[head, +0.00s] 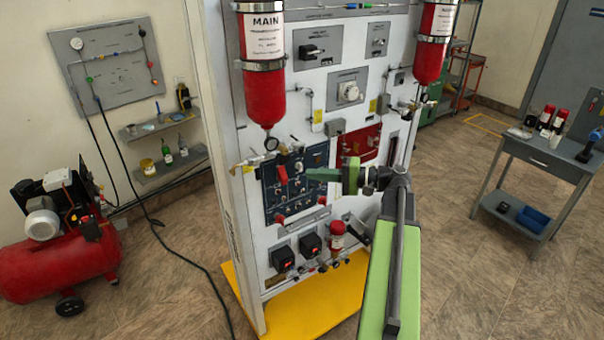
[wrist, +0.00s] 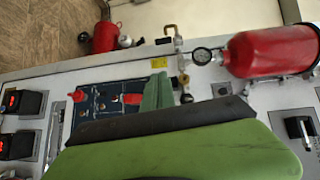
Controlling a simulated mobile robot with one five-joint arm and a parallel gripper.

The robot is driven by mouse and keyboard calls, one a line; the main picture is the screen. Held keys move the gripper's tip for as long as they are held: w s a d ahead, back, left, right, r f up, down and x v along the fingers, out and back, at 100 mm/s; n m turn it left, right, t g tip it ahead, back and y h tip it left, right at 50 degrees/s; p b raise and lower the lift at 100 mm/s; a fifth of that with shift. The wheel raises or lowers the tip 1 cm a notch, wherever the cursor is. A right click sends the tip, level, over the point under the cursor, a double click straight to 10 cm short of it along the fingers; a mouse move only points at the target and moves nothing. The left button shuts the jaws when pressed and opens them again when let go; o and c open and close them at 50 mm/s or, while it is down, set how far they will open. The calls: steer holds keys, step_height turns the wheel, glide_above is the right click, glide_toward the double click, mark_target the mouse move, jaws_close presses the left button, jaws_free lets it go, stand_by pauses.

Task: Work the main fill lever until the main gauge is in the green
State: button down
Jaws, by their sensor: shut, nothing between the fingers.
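The red MAIN bottle (head: 265,92) is strapped upright to the white panel's left side. A small round gauge (head: 271,143) hangs below it. In the wrist view this gauge (wrist: 202,56) shows a pale face, too small to read. A red lever (head: 282,174) sits on the upper part of the dark blue panel, below the gauge. I cannot read whether it is the main fill lever. It seems to show in the wrist view (wrist: 130,98), beside my fingertips. My gripper (head: 312,174) is shut and empty, in front of the blue panel, right of that lever. Contact cannot be told.
A second red bottle (head: 434,45) hangs at the panel's right. Black boxes with red switches (head: 311,245) and a small red cylinder (head: 337,235) sit low on the panel. A red compressor (head: 62,250) stands at left, a grey table (head: 545,160) at right. Floor between is open.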

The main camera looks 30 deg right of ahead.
steer(key=c, duration=2.1)
jaws_free()
steer(key=o, duration=0.7)
steer(key=w+a+f+n+g+h, duration=0.1)
steer(key=w+a+f+g, duration=0.1)
steer(key=a+f+g, duration=0.3)
steer(key=a+f, duration=0.3)
steer(key=a, duration=0.4)
steer(key=shift+a+f+n+b, duration=0.15)
steer(key=shift+f+n+b, duration=0.2)
steer(key=shift+n, duration=0.05)
steer(key=s+a+f+n+g+h, duration=0.3)
steer(key=a+f+h, duration=0.2)
steer(key=a+f, duration=0.2)
steer(key=s+a+f+n+g+h+b, duration=0.1)
steer(key=s+a+f+n+g+h, duration=0.2)
steer(key=a+f+h, duration=0.3)
steer(key=shift+a+f+g, duration=0.5)
steer(key=shift+a+f, duration=0.7)
steer(key=shift+a, duration=1)
